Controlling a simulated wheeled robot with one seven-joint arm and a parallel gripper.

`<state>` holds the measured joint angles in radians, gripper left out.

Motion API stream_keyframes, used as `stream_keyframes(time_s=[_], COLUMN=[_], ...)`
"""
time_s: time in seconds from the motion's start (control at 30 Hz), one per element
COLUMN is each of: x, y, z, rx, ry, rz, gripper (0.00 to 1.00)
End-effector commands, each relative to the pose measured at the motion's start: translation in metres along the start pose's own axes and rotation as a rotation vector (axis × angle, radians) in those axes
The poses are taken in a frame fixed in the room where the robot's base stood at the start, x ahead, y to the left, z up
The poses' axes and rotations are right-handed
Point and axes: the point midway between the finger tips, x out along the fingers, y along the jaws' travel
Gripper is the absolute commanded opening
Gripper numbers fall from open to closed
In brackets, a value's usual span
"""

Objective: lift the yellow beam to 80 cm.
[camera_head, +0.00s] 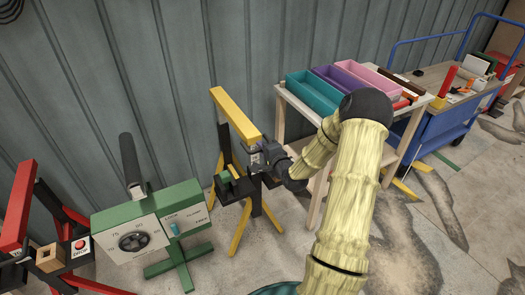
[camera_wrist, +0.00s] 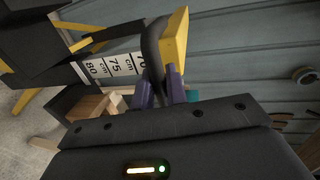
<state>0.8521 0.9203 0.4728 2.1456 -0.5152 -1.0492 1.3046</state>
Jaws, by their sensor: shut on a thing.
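The yellow beam (camera_head: 235,116) tops a black stand with yellow legs (camera_head: 240,232), beside the corrugated wall. In the wrist view the beam's yellow end (camera_wrist: 175,45) is just beyond my fingers. My gripper (camera_head: 258,160) is at the stand's right side, under the beam's near end. In the wrist view its two purple fingers (camera_wrist: 160,88) are shut on a black curved bar (camera_wrist: 152,45) beside the beam. A white scale (camera_wrist: 113,64) next to it shows 80, 75 and part of a 70 mark. Which mark the beam stands at cannot be told.
A green box with a dial (camera_head: 135,240) and a black lever stands left. A red stand (camera_head: 20,205) with a DROP button (camera_head: 80,246) is farther left. A table with teal, purple and pink bins (camera_head: 312,92) is close on the right, with a blue cart (camera_head: 440,125) beyond.

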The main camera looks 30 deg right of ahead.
Motion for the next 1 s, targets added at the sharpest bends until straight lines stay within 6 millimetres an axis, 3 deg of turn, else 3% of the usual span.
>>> stream_keyframes(time_s=[0.03, 0.1, 0.5, 0.53, 0.6, 1.0], x=[-0.002, -0.0031, -0.0032, -0.0032, -0.0033, -0.0058], y=[-0.0166, -0.0216, -0.0228, -0.0227, -0.0223, -0.021], z=[-0.0018, -0.0018, -0.0015, -0.0015, -0.0015, -0.0006], rx=[-0.003, -0.003, -0.003, -0.003, -0.003, -0.002], ry=[0.004, 0.004, 0.004, 0.004, 0.003, 0.001], rz=[-0.012, -0.012, -0.011, -0.011, -0.01, -0.006], gripper=[0.0, 0.0, 0.0, 0.18, 0.32, 0.33])
